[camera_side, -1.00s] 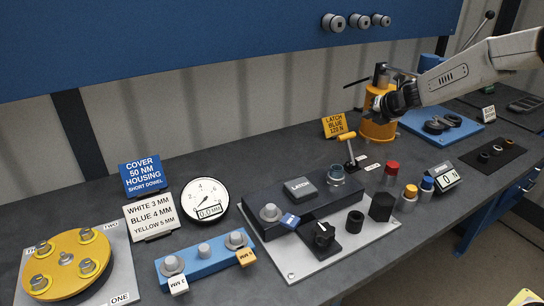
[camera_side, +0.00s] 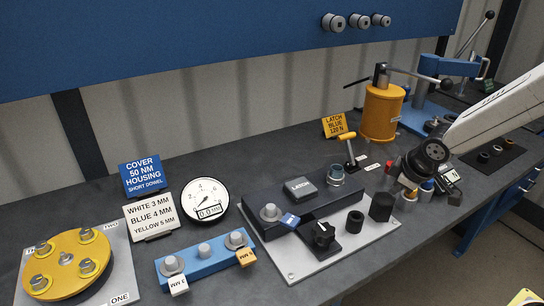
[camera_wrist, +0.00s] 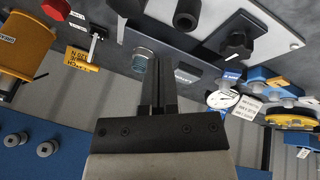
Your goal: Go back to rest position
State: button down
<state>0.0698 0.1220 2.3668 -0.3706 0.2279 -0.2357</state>
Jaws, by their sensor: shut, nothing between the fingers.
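My gripper (camera_side: 402,177) hangs over the bench at the right, just behind the row of coloured buttons, and partly hides them in the side view. In the wrist view its two black fingers (camera_wrist: 158,62) are together with nothing between them. The wrist view shows the gripper upside down relative to the bench scene, with the blue wall panel low in the picture. My arm reaches in from the right edge of the side view.
A yellow cylinder with a lever (camera_side: 381,112) stands behind my gripper. A yellow-handled lever (camera_side: 347,145), a grey plate with a dark latch block (camera_side: 300,210), a gauge (camera_side: 208,199) and a yellow turntable (camera_side: 66,262) occupy the bench. A blue press (camera_side: 445,68) stands behind.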

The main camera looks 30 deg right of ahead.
jog(key=s+a+f+m+g, duration=0.1)
jog(key=s+a+m, duration=0.1)
jog(key=s+m, duration=0.1)
jog(key=s+a+f+m+g+y, duration=0.1)
jog(key=s+a+m, duration=0.1)
jog(key=s, duration=0.4)
jog(key=shift+f+m, duration=0.15)
jog(key=shift+m, duration=0.25)
